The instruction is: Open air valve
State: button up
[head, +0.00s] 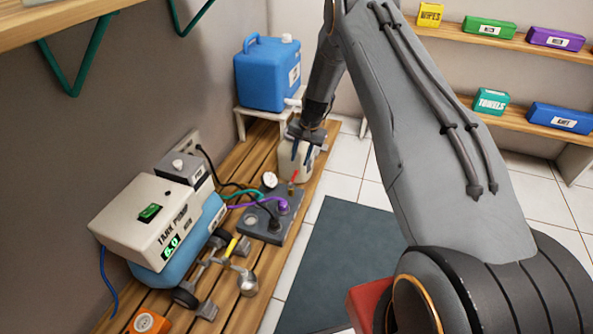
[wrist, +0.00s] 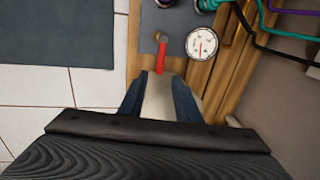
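The air valve has a red lever handle (head: 295,175) on a small brass body (head: 291,188), at the far end of a grey manifold plate (head: 262,222). In the wrist view the red lever (wrist: 160,56) points from the brass fitting toward my fingers. My gripper (head: 302,156) is open, with its two dark blue fingers apart and nothing held. It hangs just beyond the valve, in front of a white container. In the wrist view the lever lies ahead of the gap between the fingertips (wrist: 158,82), apart from both. A round white gauge (wrist: 201,43) sits beside the valve.
The white container (head: 292,167) stands close by my fingers. A blue water jug (head: 267,75) sits on a small stand behind. Purple and green hoses (head: 243,205) run from the manifold to the tank pump (head: 150,222). A dark mat (head: 338,250) lies on the floor to the right.

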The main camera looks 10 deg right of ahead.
aim_at(296, 172)
jog(key=f, duration=0.2)
jog(key=f+b, duration=0.1)
jog(key=f, duration=0.1)
jog(key=a+f+b, duration=0.1)
jog(key=f, duration=0.1)
jog(key=shift+w+a+f, duration=0.1)
jog(key=shift+w+f, duration=0.3)
grip_shut()
